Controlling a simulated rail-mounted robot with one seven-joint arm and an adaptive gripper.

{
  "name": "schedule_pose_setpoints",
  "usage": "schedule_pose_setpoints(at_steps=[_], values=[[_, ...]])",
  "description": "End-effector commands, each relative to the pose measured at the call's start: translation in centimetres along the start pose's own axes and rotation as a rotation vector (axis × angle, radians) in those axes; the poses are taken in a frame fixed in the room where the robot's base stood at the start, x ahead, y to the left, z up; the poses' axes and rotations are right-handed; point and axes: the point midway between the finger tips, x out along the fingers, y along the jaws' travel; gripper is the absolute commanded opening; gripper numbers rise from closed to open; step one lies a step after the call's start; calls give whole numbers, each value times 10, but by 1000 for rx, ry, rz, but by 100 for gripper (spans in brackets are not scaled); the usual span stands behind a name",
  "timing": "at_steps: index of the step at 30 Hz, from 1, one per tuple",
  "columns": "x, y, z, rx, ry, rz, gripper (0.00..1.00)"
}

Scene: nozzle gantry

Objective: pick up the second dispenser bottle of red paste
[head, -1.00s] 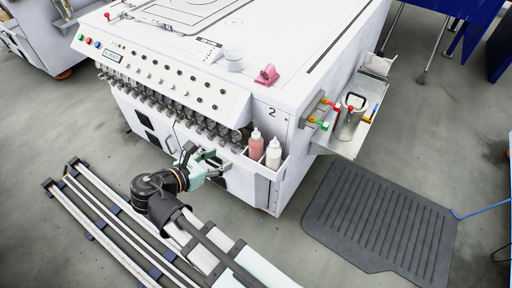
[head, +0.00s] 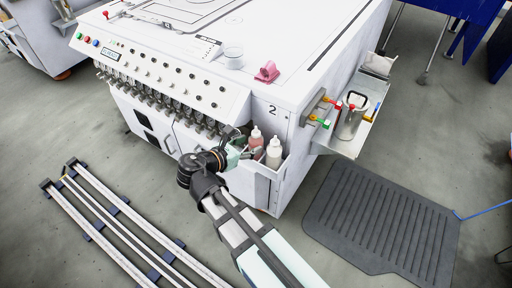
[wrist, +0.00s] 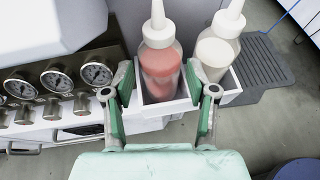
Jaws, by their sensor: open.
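The dispenser bottle of red paste (wrist: 161,66) stands upright in a small white holder (wrist: 150,122) on the machine's front, its white nozzle pointing up. It also shows in the head view (head: 256,139). A bottle of white paste (wrist: 216,50) stands to its right in the same holder, and in the head view (head: 273,153) too. My gripper (wrist: 164,92) is open, with green-padded fingers to the left and right of the red bottle's lower part in the wrist view. The fingers do not visibly touch it. The right finger hides some of the holder. In the head view my gripper (head: 240,146) is partly hidden.
A row of pressure gauges (wrist: 57,80) and valves is close left of my gripper. The white machine (head: 290,60) carries a pink object (head: 267,71) and a clear cup (head: 233,58) on top. A side shelf with a metal jug (head: 350,117) and a dark floor mat (head: 385,215) lie right.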

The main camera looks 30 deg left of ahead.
Motion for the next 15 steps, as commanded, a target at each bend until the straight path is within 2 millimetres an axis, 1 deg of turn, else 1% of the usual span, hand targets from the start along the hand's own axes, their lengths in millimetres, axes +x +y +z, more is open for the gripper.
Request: schedule_pose_setpoints(at_steps=[1, 3, 6, 9, 14, 15], values=[[9, 0, -2, 0, 0, -2, 57], [19, 0, -2, 0, 0, -3, 57], [29, 0, -1, -1, 0, -1, 57], [32, 0, -1, -1, 0, 0, 57], [31, 0, 0, -1, 0, 0, 57], [31, 0, 0, -1, 0, 0, 43]])
